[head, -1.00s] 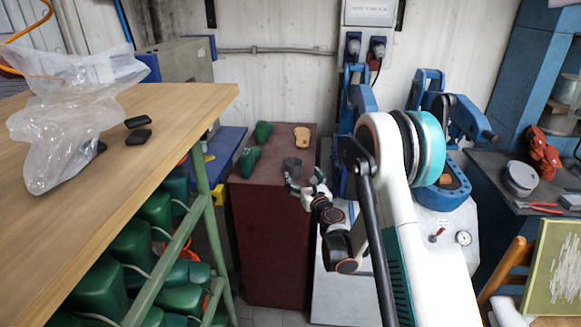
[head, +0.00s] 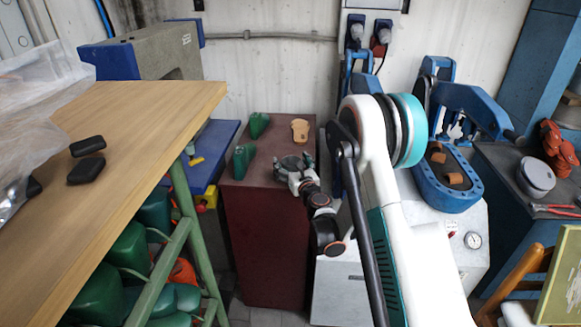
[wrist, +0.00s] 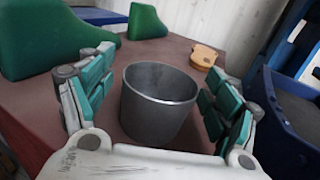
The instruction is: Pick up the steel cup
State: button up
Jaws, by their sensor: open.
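The steel cup (wrist: 158,112) is grey, empty and upright on the dark red cabinet top (wrist: 40,125). In the wrist view it stands between the two teal-padded fingers of my gripper (wrist: 155,98), with a gap on each side. My gripper is open. In the head view the cup (head: 290,163) is small and partly hidden by my gripper (head: 297,165) at the cabinet's right side.
Green shoe lasts (head: 243,160) stand left of and behind the cup, and a tan sole-shaped piece (head: 300,130) lies behind it. A blue press (head: 448,180) is to the right. The wooden table (head: 130,130) is at the left.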

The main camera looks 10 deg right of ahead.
jog(key=shift+s+r, duration=0.1)
jog(key=c, duration=1.2)
jog(key=shift+o, duration=0.2)
